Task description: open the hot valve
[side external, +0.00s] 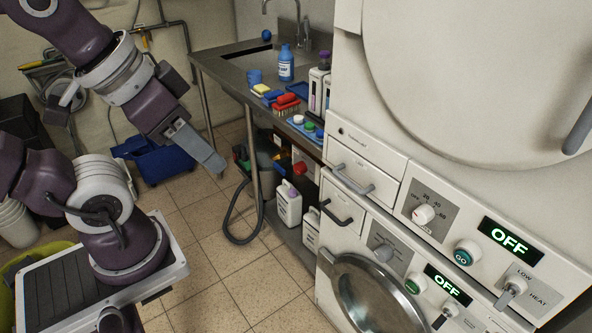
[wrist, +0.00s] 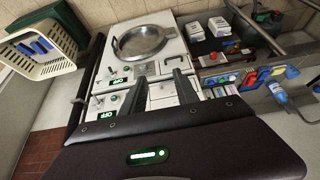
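No part is clearly labelled as a hot valve. A red round knob or handle (side external: 300,168) shows under the steel sink counter, by a dark box; I cannot tell whether it is the hot valve. A red knob on a dark box also shows in the wrist view (wrist: 213,56). My gripper (side external: 212,160) hangs in the air left of the counter, apart from everything. In the wrist view my gripper (wrist: 160,77) has its two dark fingers spread with nothing between them. Pipes behind the stored items are mostly hidden.
The steel counter (side external: 228,72) holds a blue bottle (side external: 286,64), brushes and several small items. White jugs (side external: 288,203) and a dark hose stand below. White machines (side external: 372,150) with dials and OFF displays fill the right. A blue bucket (side external: 165,163) stands behind; the tiled floor between is clear.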

